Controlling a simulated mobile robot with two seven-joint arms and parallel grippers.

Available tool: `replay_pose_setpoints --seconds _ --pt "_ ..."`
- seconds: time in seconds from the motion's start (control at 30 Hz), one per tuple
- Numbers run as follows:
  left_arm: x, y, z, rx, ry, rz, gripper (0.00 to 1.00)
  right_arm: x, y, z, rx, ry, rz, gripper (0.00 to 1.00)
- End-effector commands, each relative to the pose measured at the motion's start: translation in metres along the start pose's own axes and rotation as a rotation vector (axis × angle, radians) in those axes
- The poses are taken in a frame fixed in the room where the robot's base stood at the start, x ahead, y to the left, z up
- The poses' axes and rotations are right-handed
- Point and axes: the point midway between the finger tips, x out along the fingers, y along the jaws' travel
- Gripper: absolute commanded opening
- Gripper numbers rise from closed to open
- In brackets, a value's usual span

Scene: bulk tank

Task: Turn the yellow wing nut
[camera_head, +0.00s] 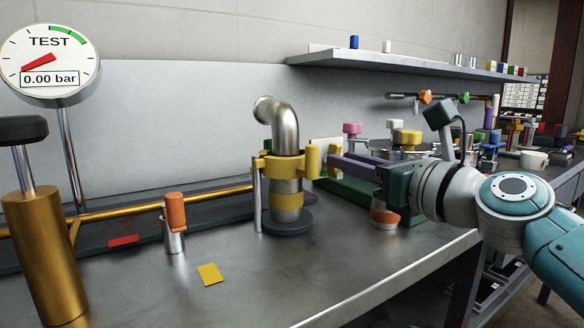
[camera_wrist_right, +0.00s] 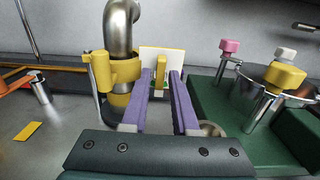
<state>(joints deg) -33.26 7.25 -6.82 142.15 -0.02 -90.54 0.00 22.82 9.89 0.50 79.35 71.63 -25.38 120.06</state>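A yellow clamp (camera_head: 286,168) rings a bent steel pipe (camera_head: 285,125) that stands on a dark round base. In the wrist view the nut appears between the fingers, with a gap on both sides. The fingertips are close to the nut; whether they reach past it I cannot tell. My left gripper is not in view.
A pale plate (camera_wrist_right: 176,60) stands behind the nut. To the right is a green block (camera_wrist_right: 225,115) with a steel pot and pink and yellow knobs. An orange-topped valve (camera_head: 175,212), a yellow card (camera_head: 210,274) and a gauge (camera_head: 50,58) reading 0.00 bar are at left. The front bench is mostly clear.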

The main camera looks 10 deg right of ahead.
Motion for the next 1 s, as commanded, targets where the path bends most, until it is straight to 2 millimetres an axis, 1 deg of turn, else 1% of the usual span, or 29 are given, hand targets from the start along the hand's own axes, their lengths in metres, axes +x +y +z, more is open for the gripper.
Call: replay_pose_setpoints --seconds 0.03,0.2,0.47,0.5,0.53,0.73,1.0 --pt "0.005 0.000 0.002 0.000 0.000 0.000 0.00 0.007 0.000 -0.002 0.000 -0.002 0.000 0.28" --pt "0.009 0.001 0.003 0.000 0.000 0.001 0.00 0.018 0.000 -0.001 -0.001 -0.001 -0.001 0.28" --pt "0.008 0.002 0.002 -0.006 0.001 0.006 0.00 0.019 0.000 0.000 -0.001 0.001 -0.001 0.28" --pt "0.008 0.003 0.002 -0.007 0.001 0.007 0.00 0.019 0.000 0.000 -0.001 0.001 0.000 0.26" --pt "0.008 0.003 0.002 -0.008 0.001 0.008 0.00 0.019 0.000 0.000 -0.001 0.001 0.000 0.23" --pt "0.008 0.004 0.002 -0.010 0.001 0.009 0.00 0.019 0.000 0.000 -0.001 0.001 0.000 0.01" --pt "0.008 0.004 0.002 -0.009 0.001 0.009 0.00 0.019 0.000 0.000 -0.001 0.001 0.000 0.00"
